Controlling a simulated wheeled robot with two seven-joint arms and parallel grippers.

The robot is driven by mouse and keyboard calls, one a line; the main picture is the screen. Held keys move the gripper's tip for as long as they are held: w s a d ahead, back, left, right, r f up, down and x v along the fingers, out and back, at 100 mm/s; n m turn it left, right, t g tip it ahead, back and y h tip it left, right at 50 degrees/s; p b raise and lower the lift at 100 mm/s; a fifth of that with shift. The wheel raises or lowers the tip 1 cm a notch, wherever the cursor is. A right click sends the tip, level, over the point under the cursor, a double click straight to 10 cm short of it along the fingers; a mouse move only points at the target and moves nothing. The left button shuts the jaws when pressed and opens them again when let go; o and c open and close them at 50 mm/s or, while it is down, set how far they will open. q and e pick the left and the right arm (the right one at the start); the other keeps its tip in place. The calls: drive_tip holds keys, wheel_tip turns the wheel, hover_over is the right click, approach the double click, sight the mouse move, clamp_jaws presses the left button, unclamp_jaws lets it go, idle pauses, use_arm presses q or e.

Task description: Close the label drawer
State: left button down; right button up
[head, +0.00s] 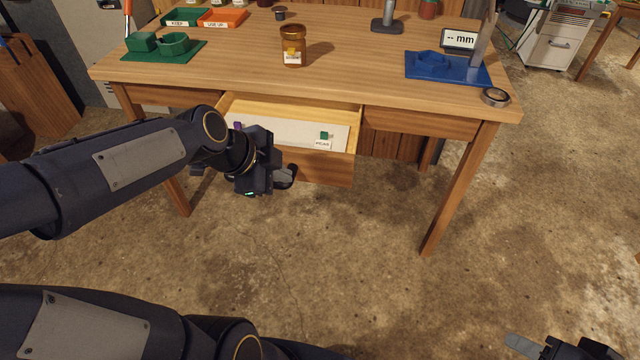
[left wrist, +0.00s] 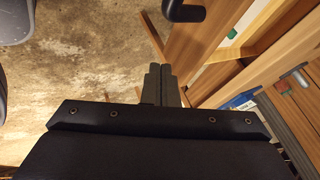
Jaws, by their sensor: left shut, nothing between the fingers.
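The label drawer (head: 325,168) is pulled out from under the middle of the wooden table's front. Inside are a pale sheet, a small purple piece (head: 238,126) and a small green piece (head: 324,135) by a white tag. My left gripper (head: 284,176) is shut and empty, just in front of the drawer front's left part. In the left wrist view the shut fingers (left wrist: 165,84) point toward the drawer front (left wrist: 187,47), near a dark handle (left wrist: 188,10). Contact cannot be told. My right gripper (head: 555,347) is partly cut off at the lower right.
The table top (head: 350,60) holds an amber jar (head: 292,46), a green holder (head: 165,50), a blue stand (head: 447,68) and a metal ring (head: 495,96). A table leg (head: 460,190) stands right of the drawer. The floor in front is clear.

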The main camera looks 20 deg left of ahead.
use_arm(q)
drive_tip(key=b, duration=0.2)
approach(320, 176)
wheel_tip(320, 176, down, 4)
drive_tip(key=d, duration=0.2)
drive_tip(key=shift+w+a+p, duration=0.2)
drive_tip(key=shift+w+p, duration=0.15)
drive_tip(key=shift+w, duration=0.35)
drive_tip(key=shift+w+a, duration=0.2)
drive_tip(key=shift+w, duration=0.4)
use_arm(e)
drive_tip(key=shift+f, duration=0.65)
